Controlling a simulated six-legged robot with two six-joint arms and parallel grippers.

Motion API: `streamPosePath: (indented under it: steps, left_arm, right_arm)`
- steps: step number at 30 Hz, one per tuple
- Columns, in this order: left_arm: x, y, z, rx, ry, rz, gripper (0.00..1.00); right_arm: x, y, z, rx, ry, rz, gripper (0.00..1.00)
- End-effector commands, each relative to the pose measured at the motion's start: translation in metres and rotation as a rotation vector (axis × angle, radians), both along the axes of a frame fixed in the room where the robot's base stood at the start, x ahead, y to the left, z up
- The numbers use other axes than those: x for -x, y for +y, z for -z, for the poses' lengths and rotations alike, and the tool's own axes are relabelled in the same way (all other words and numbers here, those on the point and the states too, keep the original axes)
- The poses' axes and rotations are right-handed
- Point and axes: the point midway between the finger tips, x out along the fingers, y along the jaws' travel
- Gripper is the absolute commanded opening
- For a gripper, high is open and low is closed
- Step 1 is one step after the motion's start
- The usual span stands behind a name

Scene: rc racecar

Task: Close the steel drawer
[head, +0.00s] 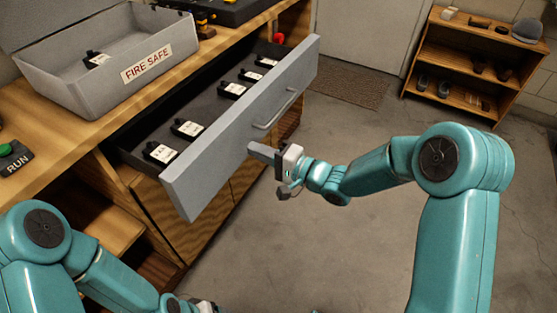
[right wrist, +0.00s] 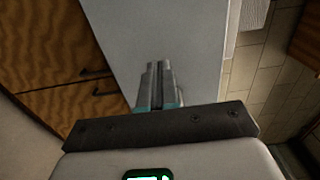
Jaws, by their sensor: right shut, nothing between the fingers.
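The steel drawer (head: 238,135) stands pulled out of the wooden bench in the head view. Its grey front has a bar handle (head: 274,112), and several small black items with white labels lie inside in a row. My right gripper (head: 261,152) is shut and empty, its fingertips at the drawer's front face, below and left of the handle. Whether they touch it I cannot tell. In the right wrist view the shut fingers (right wrist: 158,88) point at the grey drawer front (right wrist: 160,35). My left gripper (head: 205,306) is barely in view at the bottom edge, its fingers hidden.
A grey box marked FIRE SAFE (head: 110,75) stands on the wooden bench (head: 60,125), with a green RUN button (head: 8,150) at the left. A wooden shelf (head: 470,65) and a brown mat (head: 350,87) are at the back. The floor right of the drawer is clear.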

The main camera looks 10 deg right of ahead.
Motion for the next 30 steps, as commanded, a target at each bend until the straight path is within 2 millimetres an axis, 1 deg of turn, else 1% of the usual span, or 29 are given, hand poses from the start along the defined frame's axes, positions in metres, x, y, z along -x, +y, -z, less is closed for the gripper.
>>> streamPosePath:
  steps: [1, 6, 19, 23, 26, 30]
  left_arm:
    - [0.0, 0.0, 0.002, 0.0, 0.0, 0.0, 0.75]
    - [0.0, 0.0, 0.004, 0.0, 0.0, 0.0, 0.75]
    - [0.0, 0.0, 0.003, 0.0, 0.0, 0.0, 0.75]
    - [0.0, 0.0, 0.003, 0.0, 0.0, 0.0, 0.75]
    - [0.0, 0.0, 0.002, 0.0, 0.0, 0.0, 0.75]
    - [0.0, 0.0, 0.0, 0.0, 0.0, 0.0, 0.75]
  right_arm:
    - [-0.004, 0.006, 0.001, 0.001, -0.001, -0.003, 0.0]
    - [-0.013, 0.015, 0.0, 0.0, 0.0, -0.001, 0.0]
    - [-0.015, 0.017, 0.0, 0.0, 0.001, 0.0, 0.0]
    - [-0.019, 0.022, 0.001, 0.001, 0.001, -0.002, 0.0]
    - [-0.026, 0.031, 0.0, 0.0, 0.0, -0.003, 0.0]
    - [-0.044, 0.052, 0.0, 0.001, -0.001, -0.004, 0.0]
